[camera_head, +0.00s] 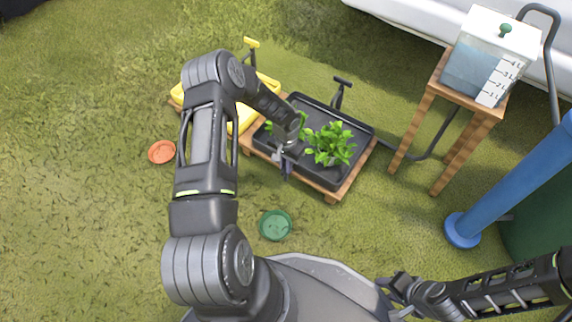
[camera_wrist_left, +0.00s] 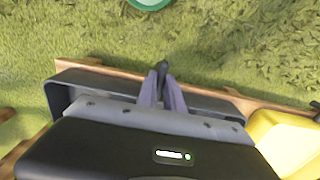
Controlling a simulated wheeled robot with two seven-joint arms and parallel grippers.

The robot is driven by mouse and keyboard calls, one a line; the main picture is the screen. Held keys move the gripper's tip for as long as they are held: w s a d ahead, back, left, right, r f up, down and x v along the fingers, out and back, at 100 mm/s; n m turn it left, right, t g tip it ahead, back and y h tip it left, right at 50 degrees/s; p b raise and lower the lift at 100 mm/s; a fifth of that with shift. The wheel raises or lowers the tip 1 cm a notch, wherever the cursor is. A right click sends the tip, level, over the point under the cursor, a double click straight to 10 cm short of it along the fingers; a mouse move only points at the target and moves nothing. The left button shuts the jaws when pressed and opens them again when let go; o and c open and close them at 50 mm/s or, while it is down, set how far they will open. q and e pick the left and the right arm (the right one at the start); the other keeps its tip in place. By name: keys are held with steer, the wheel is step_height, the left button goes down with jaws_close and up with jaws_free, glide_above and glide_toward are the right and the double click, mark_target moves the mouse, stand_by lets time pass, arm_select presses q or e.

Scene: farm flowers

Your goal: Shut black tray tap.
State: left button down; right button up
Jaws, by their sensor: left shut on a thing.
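The black tray (camera_head: 362,130) sits on a low wooden stand, with leafy green plants (camera_head: 330,143) in it. In the left wrist view the tray's rim (camera_wrist_left: 75,88) shows behind my gripper. My left gripper (camera_head: 286,168) is at the tray's near side. In the left wrist view its fingers (camera_wrist_left: 161,88) are shut on a small dark piece (camera_wrist_left: 162,68) at that edge, which looks like the tap handle. The tap's body is mostly hidden by the gripper. My right gripper (camera_head: 397,288) is low at the right, away from the tray; its jaws are unclear.
A yellow tray (camera_head: 245,118) stands left of the black one. An orange saucer (camera_head: 162,152) and a green saucer (camera_head: 275,225) lie on the grass. A water tank (camera_head: 475,70) stands on a wooden stool (camera_head: 482,115) at the right, near a blue post (camera_head: 520,180).

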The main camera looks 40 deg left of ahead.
arm_select(q)
steer(key=shift+m, duration=0.4)
steer(key=m, duration=0.3)
steer(key=shift+m, duration=0.3)
steer(key=m, duration=0.4)
steer(key=shift+m, duration=0.3)
steer(key=m, duration=0.8)
steer(key=shift+m, duration=0.4)
steer(key=c, duration=1.5)
jaws_free()
steer(key=shift+o, duration=0.2)
